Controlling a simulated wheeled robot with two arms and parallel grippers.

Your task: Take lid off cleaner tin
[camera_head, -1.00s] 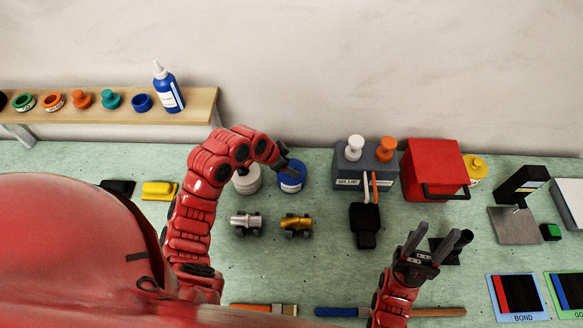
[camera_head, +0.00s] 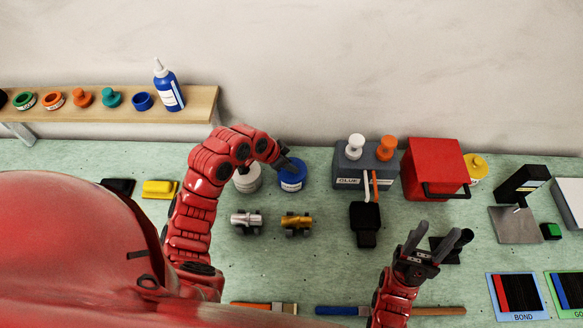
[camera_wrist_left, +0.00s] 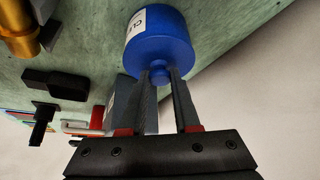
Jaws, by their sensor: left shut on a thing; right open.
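The cleaner tin (camera_head: 291,181) is a blue round tin with a white label, standing on the green bench in the head view. It also shows in the left wrist view (camera_wrist_left: 160,40), with part of its label text visible. My left gripper (camera_head: 285,164) is at the top of the tin. In the left wrist view its two fingers (camera_wrist_left: 163,78) are closed around the small blue knob of the lid (camera_wrist_left: 160,74). The lid appears seated on the tin.
A white tin (camera_head: 247,181) stands just left of the blue tin. Silver (camera_head: 246,221) and gold (camera_head: 296,223) parts lie in front. A grey glue box (camera_head: 365,170) and red box (camera_head: 434,168) stand to the right. A wooden shelf (camera_head: 190,103) is at back left.

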